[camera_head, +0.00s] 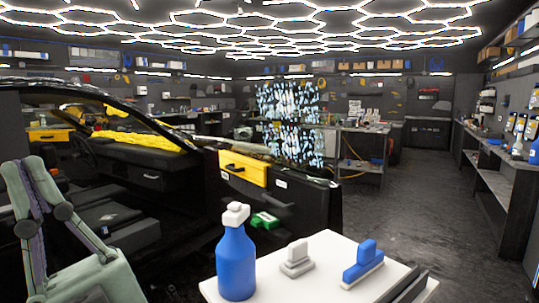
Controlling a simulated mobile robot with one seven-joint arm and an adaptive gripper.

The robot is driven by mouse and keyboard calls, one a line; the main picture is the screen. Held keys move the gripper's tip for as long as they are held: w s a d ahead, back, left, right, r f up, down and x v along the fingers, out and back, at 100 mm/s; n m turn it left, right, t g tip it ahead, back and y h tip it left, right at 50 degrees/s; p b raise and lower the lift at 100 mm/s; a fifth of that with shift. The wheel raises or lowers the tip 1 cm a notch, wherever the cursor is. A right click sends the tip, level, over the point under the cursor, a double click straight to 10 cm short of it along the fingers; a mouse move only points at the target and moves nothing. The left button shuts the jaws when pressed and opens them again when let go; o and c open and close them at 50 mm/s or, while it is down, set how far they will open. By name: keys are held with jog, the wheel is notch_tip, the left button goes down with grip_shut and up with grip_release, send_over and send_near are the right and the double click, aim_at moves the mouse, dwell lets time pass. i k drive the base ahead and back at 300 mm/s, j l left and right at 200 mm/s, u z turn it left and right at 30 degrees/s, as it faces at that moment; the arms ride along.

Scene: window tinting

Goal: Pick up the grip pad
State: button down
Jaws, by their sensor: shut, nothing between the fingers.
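Two small pads with raised handles stand on a white tabletop (318,290) at the bottom. One is a pale grey pad (296,261); the other is a blue pad (362,264) with a white base, to its right. I cannot tell which of them is the grip pad.
A blue spray bottle (236,264) with a white head stands at the tabletop's left end. A dark strip (405,288) lies along its right edge. A black car with an open door (318,212) fills the left and middle. Open floor (425,205) lies beyond, at right.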

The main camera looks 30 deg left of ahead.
aim_at(299, 262)
jog(key=i+j, duration=0.1)
jog(key=j, duration=0.2)
jog(key=i+j+u, duration=0.1)
jog(key=j, duration=0.2)
jog(key=i+j+u, duration=0.15)
jog(key=i+j, duration=0.65)
